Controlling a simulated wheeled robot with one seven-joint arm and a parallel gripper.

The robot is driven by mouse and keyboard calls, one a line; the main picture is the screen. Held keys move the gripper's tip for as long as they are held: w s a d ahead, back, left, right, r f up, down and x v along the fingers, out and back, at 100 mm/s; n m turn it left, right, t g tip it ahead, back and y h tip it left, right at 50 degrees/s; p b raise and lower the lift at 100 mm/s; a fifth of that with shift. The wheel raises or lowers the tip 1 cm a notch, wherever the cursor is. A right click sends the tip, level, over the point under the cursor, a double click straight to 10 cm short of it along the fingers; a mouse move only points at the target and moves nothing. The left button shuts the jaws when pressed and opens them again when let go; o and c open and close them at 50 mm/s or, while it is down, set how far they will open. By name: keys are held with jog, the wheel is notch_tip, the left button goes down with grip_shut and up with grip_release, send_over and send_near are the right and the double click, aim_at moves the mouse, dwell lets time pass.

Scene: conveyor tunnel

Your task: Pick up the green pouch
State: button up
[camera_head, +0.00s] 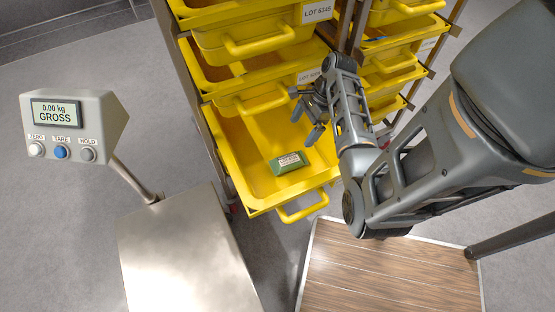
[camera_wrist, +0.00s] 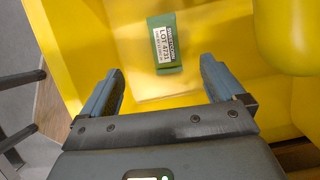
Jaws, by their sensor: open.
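The green pouch (camera_head: 288,163) with a white label lies in the lowest pulled-out yellow drawer (camera_head: 246,187). In the wrist view the pouch (camera_wrist: 165,45) lies on the yellow floor beyond the fingertips, a little left of the midline between them, its label reading LOT 4731. My gripper (camera_head: 306,115) is over the drawer, behind and to the right of the pouch in the head view. In the wrist view my gripper (camera_wrist: 162,80) is open, with two dark fingers wide apart and nothing between them. The pouch is apart from the fingers.
More yellow drawers (camera_head: 250,95) are stacked close above the open one, and another column (camera_head: 392,70) stands to the right. A scale with a metal platform (camera_head: 180,245) and display (camera_head: 70,125) reading 0.00 kg stands left. A wooden-topped surface (camera_head: 385,270) is at front right.

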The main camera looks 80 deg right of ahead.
jog(key=f, duration=0.2)
jog(key=b, duration=1)
send_near(290, 159)
jog(key=f, duration=0.2)
jog(key=shift+s+a+f, duration=0.25)
jog(key=shift+a+f, duration=0.05)
jog(key=shift+f, duration=0.05)
jog(key=shift+w+b+x, duration=0.2)
jog(key=shift+b+x, duration=0.1)
jog(key=shift+x, duration=1)
jog(key=shift+w+b+x, duration=0.15)
jog(key=shift+b+x, duration=0.1)
jog(key=shift+x, duration=1)
jog(key=shift+w+b+x, duration=0.2)
jog(key=shift+b+x, duration=0.1)
jog(key=shift+x, duration=1)
jog(key=shift+r, duration=0.2)
jog(key=c, duration=1.3)
jog(key=shift+o, duration=0.2)
jog(key=shift+d, duration=0.1)
